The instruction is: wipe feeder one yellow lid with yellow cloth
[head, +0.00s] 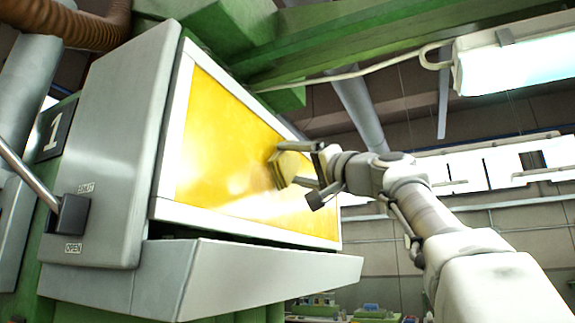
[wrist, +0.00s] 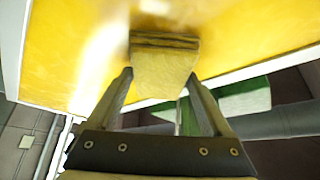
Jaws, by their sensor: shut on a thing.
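The yellow lid (head: 228,150) is a tilted yellow panel in a pale frame on the feeder marked 1. It fills the upper part of the wrist view (wrist: 70,50). My gripper (head: 303,165) is at the right part of the lid, shut on the folded yellow cloth (head: 289,169). In the wrist view the cloth (wrist: 165,72) sits between the fingertips, against or very close to the lid; I cannot tell if it touches. The lid's surface shows glossy and blotchy patches.
A grey tray-like ledge (head: 250,278) juts out below the lid. Green beams (head: 300,45) and a lamp (head: 515,62) hang above. Open room lies to the right.

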